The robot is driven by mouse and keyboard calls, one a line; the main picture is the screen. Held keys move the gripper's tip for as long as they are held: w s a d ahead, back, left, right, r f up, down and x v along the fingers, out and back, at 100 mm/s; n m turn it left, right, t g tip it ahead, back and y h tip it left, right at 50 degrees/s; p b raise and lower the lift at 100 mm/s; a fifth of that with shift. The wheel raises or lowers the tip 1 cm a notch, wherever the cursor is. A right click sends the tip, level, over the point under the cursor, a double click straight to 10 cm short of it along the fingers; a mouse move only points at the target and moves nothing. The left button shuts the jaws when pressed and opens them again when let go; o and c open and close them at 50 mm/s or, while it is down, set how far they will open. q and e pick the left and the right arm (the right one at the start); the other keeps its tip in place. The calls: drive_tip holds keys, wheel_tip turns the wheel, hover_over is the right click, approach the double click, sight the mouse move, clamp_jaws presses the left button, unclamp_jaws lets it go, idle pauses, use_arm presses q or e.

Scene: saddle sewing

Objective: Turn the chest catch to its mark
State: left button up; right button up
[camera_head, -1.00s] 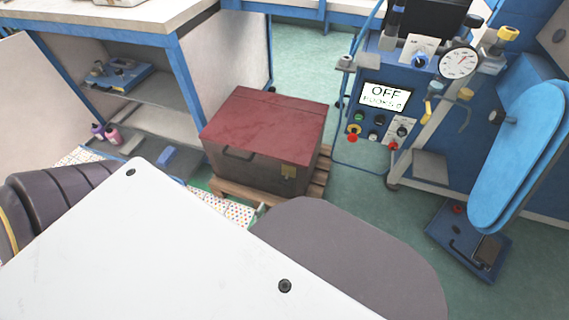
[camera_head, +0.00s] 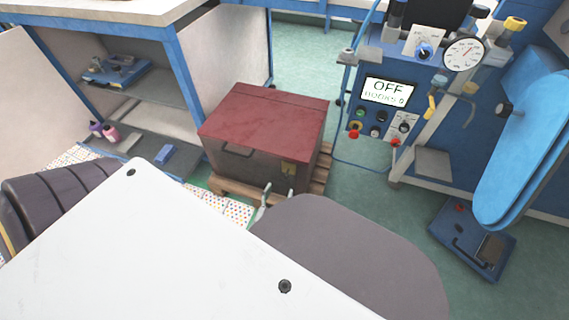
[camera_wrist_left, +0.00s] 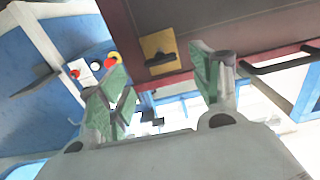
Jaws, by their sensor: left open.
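The chest (camera_head: 262,140) has a dark red lid and a brown body, and it stands on a wooden pallet. Its brass catch (camera_head: 288,168) is on the front near the right corner. In the left wrist view the catch (camera_wrist_left: 160,50) is a yellow plate with a dark lever lying nearly along the chest's edge; I cannot make out the mark. My left gripper (camera_head: 278,191) is open and empty, just in front of and below the catch. In the wrist view its green-padded fingers (camera_wrist_left: 161,80) stand apart on either side of the catch, not visibly touching it. My right gripper is out of view.
A blue machine with an OFF screen (camera_head: 389,91) stands right of the chest. A workbench with shelves (camera_head: 150,88) is at the left. My white and grey body parts fill the foreground. The chest has a dark front handle (camera_head: 238,151). Green floor lies behind the chest.

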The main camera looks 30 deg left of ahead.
sight(285, 180)
use_arm(q)
drive_tip(key=shift+b+x, duration=1.1)
drive_tip(key=shift+x, duration=2.15)
drive_tip(key=c, duration=0.5)
clamp_jaws()
